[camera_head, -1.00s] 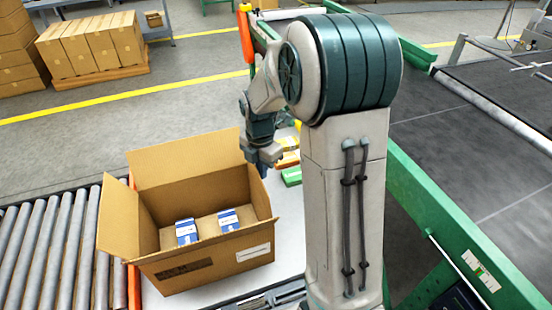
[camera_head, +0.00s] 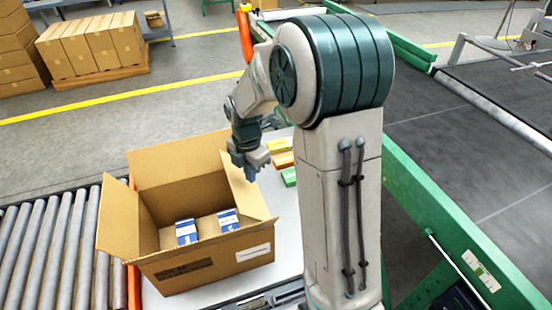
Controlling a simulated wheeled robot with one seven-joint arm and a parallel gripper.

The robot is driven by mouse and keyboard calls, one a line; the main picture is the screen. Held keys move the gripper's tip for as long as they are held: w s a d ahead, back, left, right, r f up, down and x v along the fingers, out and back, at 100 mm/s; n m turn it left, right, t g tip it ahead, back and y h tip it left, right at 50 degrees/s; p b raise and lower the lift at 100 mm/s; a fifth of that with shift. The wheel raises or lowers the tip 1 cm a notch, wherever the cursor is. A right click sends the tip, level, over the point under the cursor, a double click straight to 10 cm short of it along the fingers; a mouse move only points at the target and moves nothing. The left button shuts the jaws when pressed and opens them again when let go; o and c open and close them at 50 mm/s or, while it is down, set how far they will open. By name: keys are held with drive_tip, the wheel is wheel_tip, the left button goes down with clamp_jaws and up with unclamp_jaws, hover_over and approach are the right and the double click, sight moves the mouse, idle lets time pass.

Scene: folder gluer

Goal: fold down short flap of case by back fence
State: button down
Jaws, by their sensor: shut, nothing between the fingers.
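The open cardboard case (camera_head: 206,262) stands on the pale table with two blue-and-white boxes (camera_head: 187,232) inside. Its back long flap (camera_head: 175,163) stands up and leans away. The left short flap (camera_head: 118,222) stands up and slants outward. The right short flap (camera_head: 246,196) is raised, leaning at the case's right side beneath my gripper. My gripper (camera_head: 251,174) is shut and empty, pointing down by the upper edge of that right flap. I cannot tell whether it touches the flap. No back fence is clearly made out; the area behind the case is partly hidden.
Orange, yellow and green pieces (camera_head: 283,160) lie on the table right of my gripper. A roller conveyor (camera_head: 45,245) meets the table on the left. A green-framed dark belt (camera_head: 470,150) runs on the right.

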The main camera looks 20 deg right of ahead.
sight(234, 181)
drive_tip(key=shift+a+f+b, duration=0.15)
drive_tip(key=shift+a+f, duration=0.1)
drive_tip(key=shift+a, duration=0.35)
drive_tip(key=shift+a+f+b, duration=0.15)
drive_tip(key=shift+a+f, duration=0.05)
drive_tip(key=shift+a, duration=0.4)
drive_tip(key=shift+a+f+b, duration=0.6)
drive_tip(key=shift+a+f, duration=0.25)
drive_tip(key=shift+a, duration=0.15)
drive_tip(key=shift+a+f+b, duration=0.6)
drive_tip(key=shift+a+f, duration=0.05)
drive_tip(key=shift+f, duration=0.25)
